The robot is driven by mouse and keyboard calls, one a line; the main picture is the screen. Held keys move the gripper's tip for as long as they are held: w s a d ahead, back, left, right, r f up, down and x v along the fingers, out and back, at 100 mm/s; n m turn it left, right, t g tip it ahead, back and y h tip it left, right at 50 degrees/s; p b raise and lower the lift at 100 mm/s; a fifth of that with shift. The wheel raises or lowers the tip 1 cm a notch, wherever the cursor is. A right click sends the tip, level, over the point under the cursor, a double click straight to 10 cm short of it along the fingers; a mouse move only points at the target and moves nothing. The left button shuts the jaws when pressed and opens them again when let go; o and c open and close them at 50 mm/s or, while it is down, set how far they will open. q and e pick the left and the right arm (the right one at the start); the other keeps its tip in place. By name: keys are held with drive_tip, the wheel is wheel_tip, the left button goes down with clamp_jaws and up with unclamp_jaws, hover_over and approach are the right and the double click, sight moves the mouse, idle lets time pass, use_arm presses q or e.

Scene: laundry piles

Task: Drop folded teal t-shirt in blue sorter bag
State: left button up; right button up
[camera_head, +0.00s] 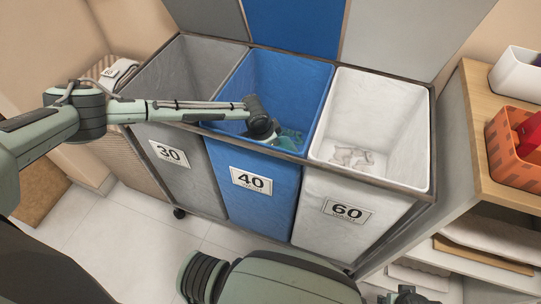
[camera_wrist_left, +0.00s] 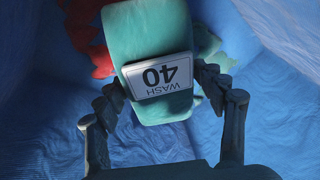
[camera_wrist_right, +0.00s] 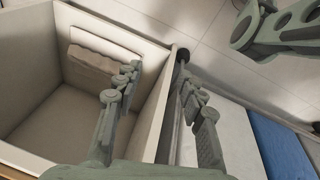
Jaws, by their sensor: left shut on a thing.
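The folded teal t-shirt (camera_wrist_left: 150,32), with a white "WASH 40" label (camera_wrist_left: 158,75), is between the fingers of my left gripper (camera_wrist_left: 160,88). That gripper (camera_head: 266,132) is shut on it inside the blue sorter bag (camera_head: 252,170), below the rim. In the head view only a little of the teal cloth (camera_head: 291,137) shows beside the gripper. The blue bag carries a "40" label and its walls surround the shirt in the left wrist view. My right gripper (camera_wrist_right: 156,72) is open and empty, away from the bags near the shelf unit.
Red cloth (camera_wrist_left: 88,40) lies in the blue bag beyond the shirt. A grey "30" bag (camera_head: 165,80) stands left, a white "60" bag (camera_head: 405,120) right with pale cloth inside. A wooden shelf unit (camera_head: 480,165) with an orange basket (camera_head: 510,150) stands at right.

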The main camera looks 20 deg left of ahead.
use_arm(q)
drive_tip(key=shift+f, duration=1.45)
drive_tip(key=shift+f+b, duration=0.2)
drive_tip(key=shift+b, duration=0.15)
drive_tip(key=o, duration=0.8)
drive_tip(key=shift+s, duration=0.1)
drive_tip(key=o, duration=0.5)
drive_tip(key=shift+f, duration=0.1)
use_arm(e)
drive_tip(key=r, duration=0.2)
drive_tip(key=w+r, duration=0.1)
drive_tip(key=shift+a, duration=0.25)
